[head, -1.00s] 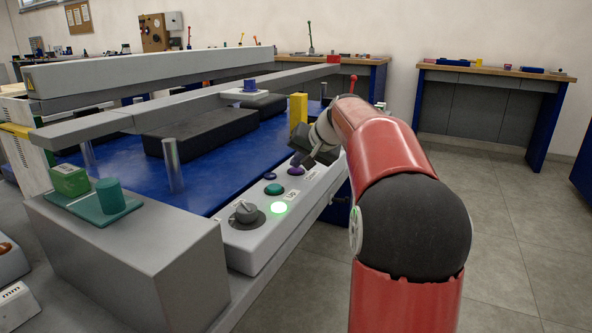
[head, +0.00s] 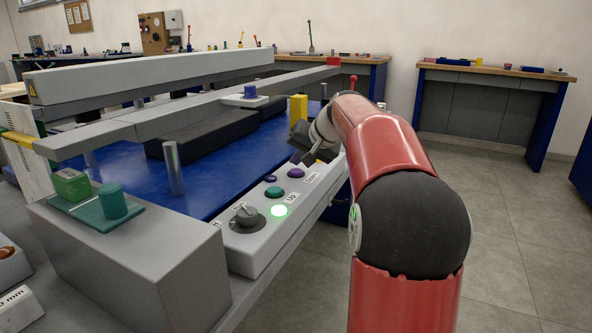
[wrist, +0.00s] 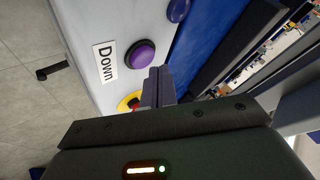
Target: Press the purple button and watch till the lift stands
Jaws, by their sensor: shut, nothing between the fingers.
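The purple button (head: 296,173) is on the sloping grey control panel (head: 246,256), beside the "Down" label. It also shows in the wrist view (wrist: 140,54), uncovered. My gripper (head: 309,158) is just beyond the button, apart from it. In the wrist view its closed fingers (wrist: 158,88) point past the button, with nothing between them. The lift shows as long grey beams (head: 100,137) above a blue base (head: 205,190); a blue block (head: 250,91) rides on a pale plate there.
The panel also has a teal button (head: 274,192), a small dark blue button (head: 270,178) and a grey knob (head: 245,214). A yellow block (head: 298,108) stands beyond my gripper. A workbench (head: 483,105) is at the back right; the floor (head: 510,235) at right is clear.

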